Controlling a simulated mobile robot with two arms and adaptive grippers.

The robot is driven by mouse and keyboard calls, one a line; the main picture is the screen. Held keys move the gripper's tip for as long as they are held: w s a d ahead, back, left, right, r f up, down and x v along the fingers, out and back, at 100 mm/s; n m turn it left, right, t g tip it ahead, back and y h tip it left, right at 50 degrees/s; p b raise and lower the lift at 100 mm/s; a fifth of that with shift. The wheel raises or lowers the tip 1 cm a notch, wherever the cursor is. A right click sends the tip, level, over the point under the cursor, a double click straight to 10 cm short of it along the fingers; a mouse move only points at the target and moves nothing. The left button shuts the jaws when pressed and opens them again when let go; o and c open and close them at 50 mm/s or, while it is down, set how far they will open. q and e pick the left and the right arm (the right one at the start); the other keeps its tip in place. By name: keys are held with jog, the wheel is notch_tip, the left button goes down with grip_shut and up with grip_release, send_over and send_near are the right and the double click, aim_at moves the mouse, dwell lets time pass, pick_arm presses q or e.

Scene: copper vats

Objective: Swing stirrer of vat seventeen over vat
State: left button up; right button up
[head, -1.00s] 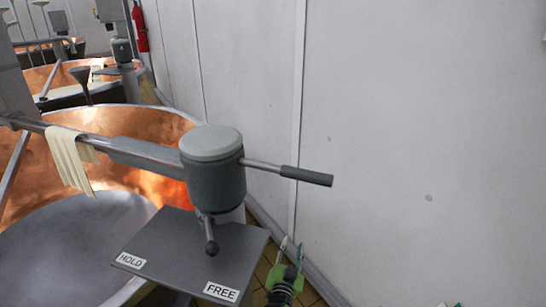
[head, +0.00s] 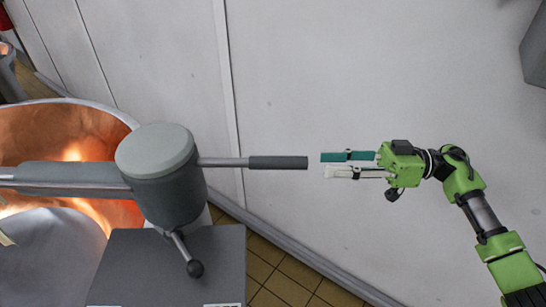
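The stirrer head (head: 168,175) is a grey cylinder with a pale lid on a horizontal arm (head: 70,178) that runs off to the left. Its handle (head: 278,162) is a thin rod with a dark grip pointing right. My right gripper (head: 324,164) is open and empty, with its fingers pointing left at the grip's end, just short of it in the picture. The copper vat (head: 60,128) shows at the left, cut off by the frame. A small lever with a black knob (head: 195,268) hangs below the head over a grey plate (head: 135,262). My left gripper is out of view.
A white wall (head: 400,70) stands behind the handle and gripper. Tiled floor (head: 285,275) shows right of the plate. A grey box-like object (head: 535,50) is at the upper right edge. The plate's labels are almost wholly cut off below.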

aim_at(279, 167)
jog(key=a+p, duration=0.1)
jog(key=a, duration=0.4)
jog(key=a+p, duration=0.1)
jog(key=a, duration=0.4)
jog(key=shift+a+r+p, duration=0.2)
jog(key=shift+a+p, duration=0.05)
jog(key=shift+p, duration=0.15)
jog(key=shift+a+f, duration=0.15)
jog(key=shift+a, duration=0.65)
jog(key=shift+w+d, duration=0.1)
grip_shut()
